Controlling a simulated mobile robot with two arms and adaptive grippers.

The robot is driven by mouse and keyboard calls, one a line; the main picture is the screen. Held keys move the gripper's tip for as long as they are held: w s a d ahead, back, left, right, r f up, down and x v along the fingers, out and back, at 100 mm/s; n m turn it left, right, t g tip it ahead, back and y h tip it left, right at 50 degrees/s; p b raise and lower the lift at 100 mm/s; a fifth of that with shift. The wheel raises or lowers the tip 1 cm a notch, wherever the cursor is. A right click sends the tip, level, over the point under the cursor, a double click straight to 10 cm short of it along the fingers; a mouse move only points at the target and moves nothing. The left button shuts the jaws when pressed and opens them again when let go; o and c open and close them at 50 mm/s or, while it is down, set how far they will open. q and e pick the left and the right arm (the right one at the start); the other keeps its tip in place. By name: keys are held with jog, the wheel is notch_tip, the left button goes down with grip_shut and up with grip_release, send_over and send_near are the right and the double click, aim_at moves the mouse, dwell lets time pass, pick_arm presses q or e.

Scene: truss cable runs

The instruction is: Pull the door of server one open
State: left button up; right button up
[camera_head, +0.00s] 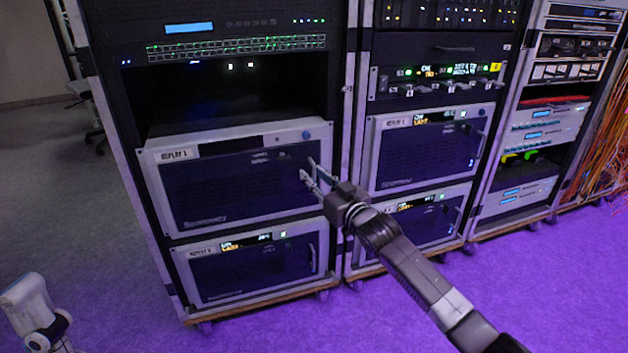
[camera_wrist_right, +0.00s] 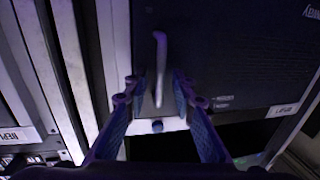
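The server labelled what looks like REPLAY 1 (camera_head: 230,185) sits in the left rack, with a dark mesh door in a light grey frame. Its door looks shut. My right gripper (camera_head: 308,174) is at the right side of this door. In the right wrist view, the door's pale bar handle (camera_wrist_right: 160,62) stands between the two fingers of my right gripper (camera_wrist_right: 156,84). The fingers are open, with a gap on both sides of the handle.
Another server (camera_head: 250,265) sits directly below in the same rack. The middle rack holds similar servers (camera_head: 425,150), close on the right. Orange cables (camera_head: 600,150) hang at the far right. The purple-lit floor (camera_head: 560,290) in front is clear.

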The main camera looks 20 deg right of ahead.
jog(key=shift+w, duration=0.1)
jog(key=shift+c, duration=0.3)
grip_shut()
jog(key=shift+a, duration=0.1)
